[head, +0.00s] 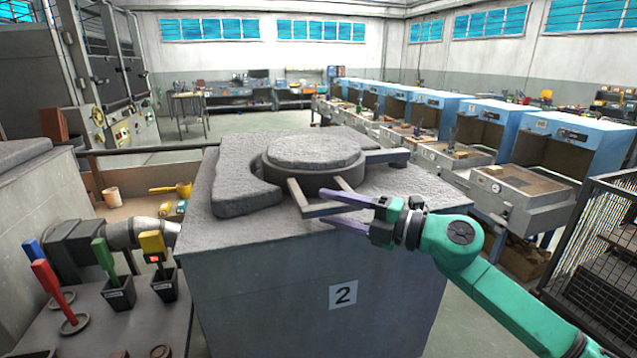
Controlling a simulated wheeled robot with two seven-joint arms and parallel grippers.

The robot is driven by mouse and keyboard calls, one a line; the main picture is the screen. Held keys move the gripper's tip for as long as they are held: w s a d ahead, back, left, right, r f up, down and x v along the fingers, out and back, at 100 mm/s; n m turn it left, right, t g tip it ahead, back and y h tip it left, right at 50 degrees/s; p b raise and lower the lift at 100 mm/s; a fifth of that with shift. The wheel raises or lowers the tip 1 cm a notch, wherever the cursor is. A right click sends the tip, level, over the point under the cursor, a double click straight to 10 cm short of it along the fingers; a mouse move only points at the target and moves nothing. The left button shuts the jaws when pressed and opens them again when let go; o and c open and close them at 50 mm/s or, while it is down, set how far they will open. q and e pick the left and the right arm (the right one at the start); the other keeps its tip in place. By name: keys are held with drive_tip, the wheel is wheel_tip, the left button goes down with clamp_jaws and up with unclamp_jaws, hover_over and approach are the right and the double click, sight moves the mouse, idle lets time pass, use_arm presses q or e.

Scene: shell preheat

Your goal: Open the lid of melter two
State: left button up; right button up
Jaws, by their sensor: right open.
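Melter two is a grey block (262,290) with a "2" label on its front, in the middle of the head view. Its round grey lid (313,152) sits flat on top, over the ring-shaped rim. A bar handle (322,209) on two struts sticks out from the lid assembly toward me. My right gripper (347,210) is open at the right end of this handle, with one purple finger above the bar and one below it. I cannot tell whether the fingers touch it. My left gripper is not in view.
A metal duct (128,235) runs beside the melter. Blue booths (545,125) line the right back.

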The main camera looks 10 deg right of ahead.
drive_tip(key=x, duration=0.3)
drive_tip(key=shift+r+p, duration=0.15)
drive_tip(key=shift+p, duration=0.25)
drive_tip(key=shift+w+a+f, duration=0.2)
drive_tip(key=shift+a+f, duration=0.05)
drive_tip(key=shift+s+d, duration=0.1)
drive_tip(key=shift+d, duration=0.05)
clamp_jaws()
idle(0.6)
